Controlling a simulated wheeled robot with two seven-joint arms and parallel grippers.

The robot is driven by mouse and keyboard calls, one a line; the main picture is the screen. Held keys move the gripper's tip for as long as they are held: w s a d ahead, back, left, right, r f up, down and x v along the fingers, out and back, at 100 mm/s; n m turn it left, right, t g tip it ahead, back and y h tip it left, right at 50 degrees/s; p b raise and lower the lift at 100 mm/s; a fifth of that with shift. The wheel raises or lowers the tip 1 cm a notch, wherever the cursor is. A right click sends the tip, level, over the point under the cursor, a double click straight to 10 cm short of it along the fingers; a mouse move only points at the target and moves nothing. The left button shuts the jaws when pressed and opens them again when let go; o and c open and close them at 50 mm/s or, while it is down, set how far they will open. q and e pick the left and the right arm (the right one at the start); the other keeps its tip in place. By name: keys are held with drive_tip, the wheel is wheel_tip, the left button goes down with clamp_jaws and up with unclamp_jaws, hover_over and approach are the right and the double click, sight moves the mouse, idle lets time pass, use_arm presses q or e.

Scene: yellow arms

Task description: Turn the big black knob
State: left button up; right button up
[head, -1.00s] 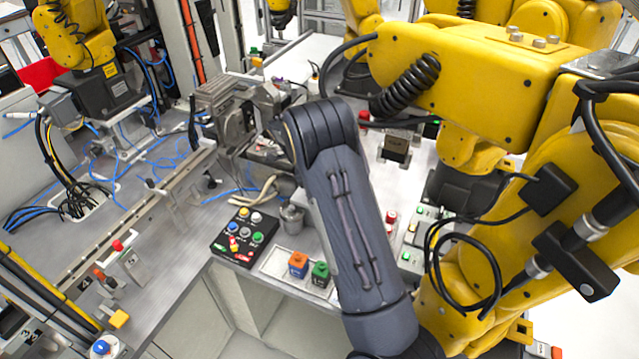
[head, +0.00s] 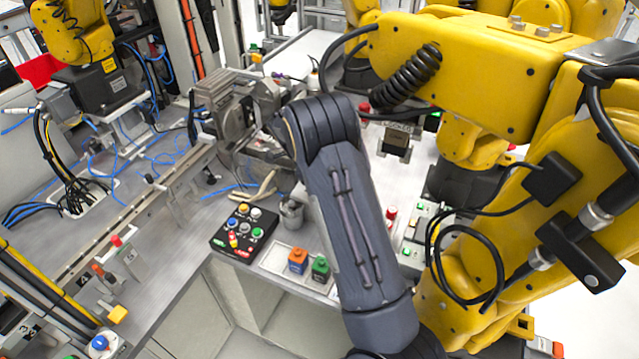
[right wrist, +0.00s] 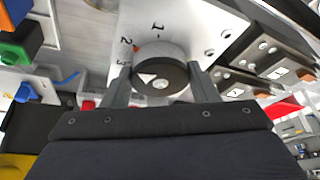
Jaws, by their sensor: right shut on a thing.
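The big black knob (right wrist: 170,70) shows in the right wrist view, round, with a white triangle mark and a screw in its face. It sits on a white plate (right wrist: 190,25) marked 1, 2 and 3; the triangle lies on the side of the 3. My right gripper (right wrist: 158,82) has one finger on each side of the knob and is shut on it. In the head view my dark grey right arm fills the middle and hides its gripper and the knob. My left gripper is in neither view.
In the head view a black button box (head: 241,233), an orange button block (head: 298,261) and a green one (head: 320,269) stand left of my arm. A yellow robot arm (head: 480,70) with loose cables crowds the right. Metal switch plates (right wrist: 265,50) lie right of the knob in the wrist view.

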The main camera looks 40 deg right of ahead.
drive_tip(key=n+b, duration=0.2)
drive_tip(key=n+t+b, duration=0.1)
drive_tip(key=n+b, duration=0.1)
drive_tip(key=n+t+b, duration=0.1)
drive_tip(key=b, duration=0.1)
drive_tip(key=shift+s+f+n+h, duration=0.15)
drive_tip(key=shift+f+n+h, duration=0.15)
drive_tip(key=shift+n, duration=0.1)
drive_tip(key=n+t+b, duration=0.1)
drive_tip(key=n+b, duration=0.1)
drive_tip(key=n, duration=0.1)
drive_tip(key=shift+s+r, duration=0.1)
drive_tip(key=shift+r, duration=0.05)
drive_tip(key=shift+r+n+t+b, duration=0.1)
drive_tip(key=shift+n+t+b, duration=0.7)
drive_tip(key=shift+n, duration=0.4)
drive_tip(key=o, duration=1)
drive_tip(key=shift+c, duration=0.2)
drive_tip(key=shift+r, duration=0.1)
drive_tip(key=v, duration=0.7)
drive_tip(key=shift+r+b, duration=0.35)
drive_tip(key=shift+b, duration=0.1)
drive_tip(key=shift+a, duration=0.1)
